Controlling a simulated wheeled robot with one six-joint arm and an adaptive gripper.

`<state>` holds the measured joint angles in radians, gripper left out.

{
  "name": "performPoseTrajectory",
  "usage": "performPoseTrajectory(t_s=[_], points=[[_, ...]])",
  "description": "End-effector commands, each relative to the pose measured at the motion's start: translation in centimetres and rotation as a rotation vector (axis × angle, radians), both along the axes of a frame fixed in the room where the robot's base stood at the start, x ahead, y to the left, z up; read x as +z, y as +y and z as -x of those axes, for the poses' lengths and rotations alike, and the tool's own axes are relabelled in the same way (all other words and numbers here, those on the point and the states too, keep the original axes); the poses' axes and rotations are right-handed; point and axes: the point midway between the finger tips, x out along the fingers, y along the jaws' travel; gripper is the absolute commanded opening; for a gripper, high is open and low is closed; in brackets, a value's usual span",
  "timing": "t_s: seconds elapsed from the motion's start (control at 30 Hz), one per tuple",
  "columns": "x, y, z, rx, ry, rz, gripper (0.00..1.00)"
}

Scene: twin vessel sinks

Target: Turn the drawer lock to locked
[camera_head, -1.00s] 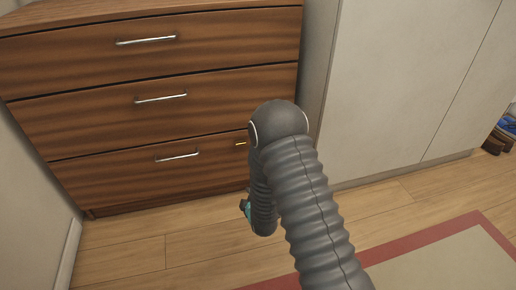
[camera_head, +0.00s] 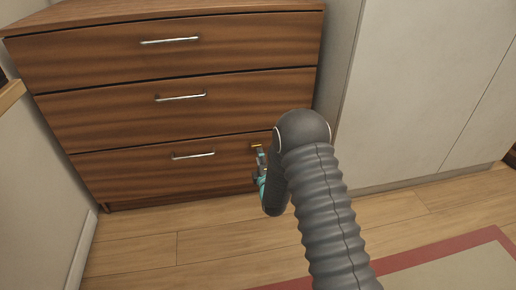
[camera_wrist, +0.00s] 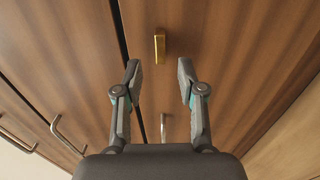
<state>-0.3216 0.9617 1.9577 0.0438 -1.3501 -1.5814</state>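The drawer lock is a small brass tab (camera_head: 257,146) on the right part of the bottom drawer front (camera_head: 140,180). In the head view its long side lies roughly level. In the wrist view the brass tab (camera_wrist: 160,48) stands just beyond my fingertips, nearly centred between them, its long side along the picture's height. My gripper (camera_wrist: 158,72) is open and empty, one finger on each side of the tab's line. It seems apart from the tab. In the head view my gripper (camera_head: 262,168) is partly hidden by my arm, close to the lock.
The wooden dresser has three shut drawers with metal bar handles. The bottom handle (camera_head: 193,156) is left of the lock; it also shows between my fingers' bases in the wrist view (camera_wrist: 163,127). A pale cabinet (camera_head: 410,90) stands at the right. Wood floor and a red-edged rug (camera_head: 400,262) lie in front.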

Motion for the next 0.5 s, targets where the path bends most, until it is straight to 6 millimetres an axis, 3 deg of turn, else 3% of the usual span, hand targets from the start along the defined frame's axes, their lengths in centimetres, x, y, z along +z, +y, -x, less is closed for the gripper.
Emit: performPoseTrajectory(t_s=[0.2,0.5], points=[[0.0,1.1,-3.6,0.001,-0.001,0.000,0.40],[0.0,1.8,-5.9,0.001,0.001,-0.001,0.40]])
